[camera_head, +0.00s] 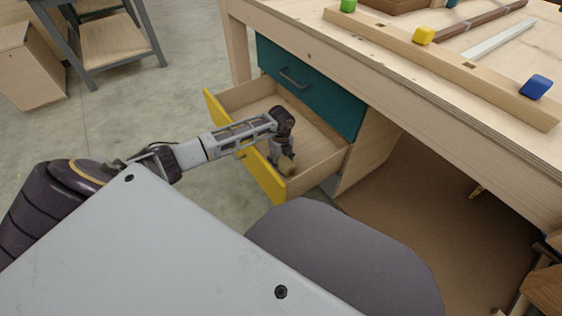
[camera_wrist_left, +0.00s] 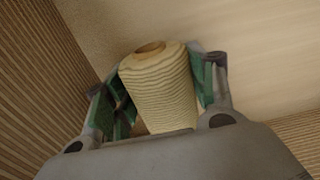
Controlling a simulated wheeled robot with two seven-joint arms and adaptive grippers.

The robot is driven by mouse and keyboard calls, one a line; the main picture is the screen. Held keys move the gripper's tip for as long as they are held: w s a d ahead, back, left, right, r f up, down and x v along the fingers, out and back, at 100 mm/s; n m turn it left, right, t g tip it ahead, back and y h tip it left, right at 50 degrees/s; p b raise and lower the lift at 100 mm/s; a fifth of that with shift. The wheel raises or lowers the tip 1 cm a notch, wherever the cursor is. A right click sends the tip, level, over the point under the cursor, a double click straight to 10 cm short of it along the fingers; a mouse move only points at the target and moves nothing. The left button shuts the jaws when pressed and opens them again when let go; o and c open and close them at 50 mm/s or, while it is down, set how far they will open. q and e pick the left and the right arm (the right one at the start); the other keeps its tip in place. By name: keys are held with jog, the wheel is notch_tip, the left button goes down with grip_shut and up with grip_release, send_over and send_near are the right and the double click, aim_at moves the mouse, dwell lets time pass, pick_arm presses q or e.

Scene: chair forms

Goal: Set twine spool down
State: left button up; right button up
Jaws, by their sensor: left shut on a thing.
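The twine spool (camera_wrist_left: 160,85) is a pale, wound cylinder with a brown hollow core at its end. It fills the space between the green-padded fingers of my left gripper (camera_wrist_left: 160,95), which is shut on it. In the head view the left gripper (camera_head: 282,158) reaches down into an open drawer (camera_head: 312,135) with a yellow front. The spool shows there as a small tan shape (camera_head: 287,165) at the fingertips, low in the drawer near its front. I cannot tell whether it touches the drawer floor. My right gripper is not in view.
A closed teal drawer (camera_head: 312,88) with a dark handle is above the open one, under a wooden workbench (camera_head: 460,105). Green, yellow (camera_head: 424,35) and blue (camera_head: 536,87) blocks are on the bench. The visible drawer floor is otherwise bare. A grey-legged stand (camera_head: 110,40) is behind left.

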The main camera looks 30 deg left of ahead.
aim_at(281, 156)
pick_arm(q)
jog(key=shift+f, duration=0.1)
jog(key=o, duration=1.1)
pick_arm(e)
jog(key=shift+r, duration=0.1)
pick_arm(q)
notch_tip(281, 156, up, 11)
jog(key=p, duration=0.4)
jog(key=shift+r+p, duration=0.3)
jog(key=shift+r, duration=0.3)
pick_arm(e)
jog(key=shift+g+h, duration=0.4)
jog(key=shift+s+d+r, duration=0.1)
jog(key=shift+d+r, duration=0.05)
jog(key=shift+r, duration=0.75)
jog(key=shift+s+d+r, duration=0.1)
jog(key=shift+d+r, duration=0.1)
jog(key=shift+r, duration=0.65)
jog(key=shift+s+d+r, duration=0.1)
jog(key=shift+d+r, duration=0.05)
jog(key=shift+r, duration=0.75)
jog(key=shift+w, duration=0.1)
